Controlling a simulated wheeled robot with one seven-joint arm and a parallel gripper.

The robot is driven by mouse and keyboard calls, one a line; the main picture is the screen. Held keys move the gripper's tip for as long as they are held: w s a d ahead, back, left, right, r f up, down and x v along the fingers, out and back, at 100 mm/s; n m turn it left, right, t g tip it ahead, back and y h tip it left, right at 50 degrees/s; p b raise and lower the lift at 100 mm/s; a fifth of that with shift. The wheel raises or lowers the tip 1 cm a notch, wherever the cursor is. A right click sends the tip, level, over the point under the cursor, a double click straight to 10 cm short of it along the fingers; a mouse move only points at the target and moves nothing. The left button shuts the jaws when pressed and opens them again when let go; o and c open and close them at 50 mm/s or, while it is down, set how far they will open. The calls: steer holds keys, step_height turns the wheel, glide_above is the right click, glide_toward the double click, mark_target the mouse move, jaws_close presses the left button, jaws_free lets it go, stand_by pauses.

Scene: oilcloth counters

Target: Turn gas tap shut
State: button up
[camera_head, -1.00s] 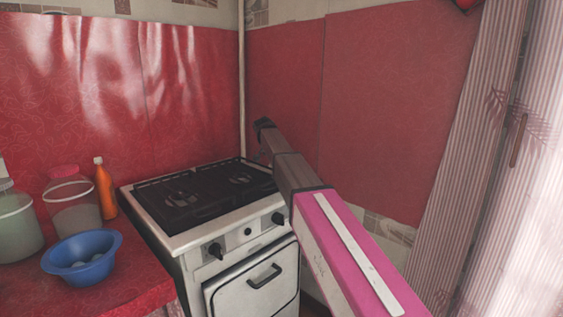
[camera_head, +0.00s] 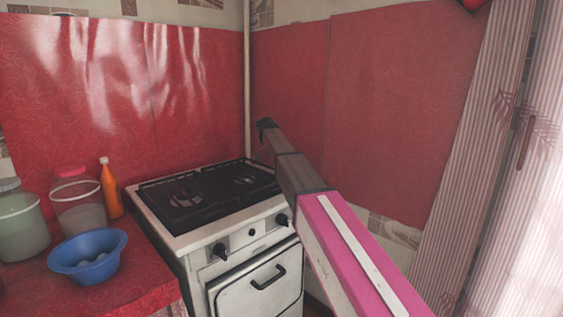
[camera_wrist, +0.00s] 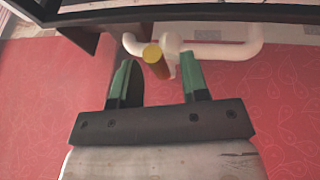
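The gas tap shows in the wrist view as a yellow handle (camera_wrist: 153,54) on a white pipe (camera_wrist: 235,50). My gripper (camera_wrist: 157,62) is open, its two green-and-black fingers either side of the handle at their tips. I see a gap on both sides, wider on the right, so the fingers do not appear to press on it. In the head view my gripper's dark end (camera_head: 266,126) is near the corner beside a thin white upright pipe (camera_head: 247,80). The tap itself is not visible there.
A white stove (camera_head: 235,243) with a black top stands below and left of my arm. A red counter (camera_head: 125,290) at left holds a blue bowl (camera_head: 87,257), an orange bottle (camera_head: 111,190) and two buckets. Red wall panels (camera_head: 385,120) and a striped curtain (camera_head: 465,150) lie to the right.

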steer(key=v, duration=1)
steer(key=shift+r, duration=0.35)
steer(key=shift+s+a, duration=0.1)
steer(key=shift+s, duration=0.05)
